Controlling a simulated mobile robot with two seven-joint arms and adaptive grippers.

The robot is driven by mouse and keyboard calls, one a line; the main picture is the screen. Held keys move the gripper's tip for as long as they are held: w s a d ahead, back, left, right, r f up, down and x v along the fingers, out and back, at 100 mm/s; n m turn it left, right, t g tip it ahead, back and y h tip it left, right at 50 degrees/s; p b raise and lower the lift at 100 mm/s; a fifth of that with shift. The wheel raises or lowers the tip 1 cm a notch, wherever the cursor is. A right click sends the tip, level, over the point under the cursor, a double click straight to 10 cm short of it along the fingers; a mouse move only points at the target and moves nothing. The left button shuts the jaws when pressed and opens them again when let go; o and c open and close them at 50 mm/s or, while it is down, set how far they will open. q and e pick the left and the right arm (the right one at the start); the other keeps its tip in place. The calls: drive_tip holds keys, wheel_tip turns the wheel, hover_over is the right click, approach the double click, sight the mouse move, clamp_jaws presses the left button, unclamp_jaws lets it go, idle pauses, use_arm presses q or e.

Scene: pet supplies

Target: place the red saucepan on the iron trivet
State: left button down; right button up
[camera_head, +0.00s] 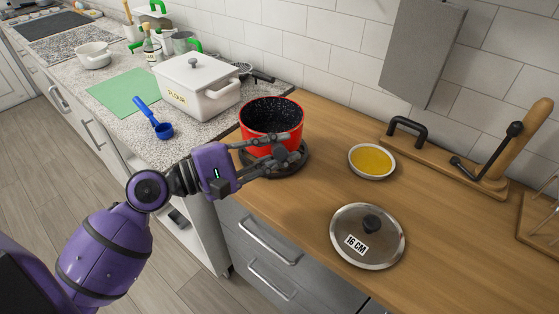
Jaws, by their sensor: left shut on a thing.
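The red saucepan (258,116), with a dark speckled inside, is upright over the dark iron trivet (302,160) on the wooden counter. Its base is partly hidden by my gripper, so I cannot tell whether it rests on the trivet or hangs just above it. My left gripper (283,150) reaches in from the left at the near side of the saucepan. It is shut on the saucepan, with the held part hidden behind the fingers. My right gripper is not in view.
A glass lid (350,222) marked 16 CM lies in front right, and a bowl of yellow contents (372,160) stands right of the saucepan. A white flour box (200,85) and blue scoop (163,129) are on the speckled counter at left. Wood between lid and trivet is clear.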

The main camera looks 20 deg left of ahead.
use_arm(q)
drive_tip(key=shift+w+f, duration=0.3)
drive_tip(key=shift+w, duration=0.1)
drive_tip(key=shift+w+a+f+b, duration=0.1)
drive_tip(key=shift+w+f+b, duration=0.05)
drive_tip(key=shift+f, duration=0.75)
drive_tip(key=shift+w+f+b, duration=0.1)
drive_tip(key=shift+f+b, duration=0.05)
drive_tip(key=shift+f, duration=0.75)
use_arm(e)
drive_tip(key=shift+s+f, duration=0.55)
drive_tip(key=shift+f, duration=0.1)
use_arm(q)
drive_tip(key=shift+f, duration=0.15)
drive_tip(key=c, duration=1.6)
unclamp_jaws()
drive_tip(key=shift+f, duration=0.1)
drive_tip(key=shift+o, duration=0.2)
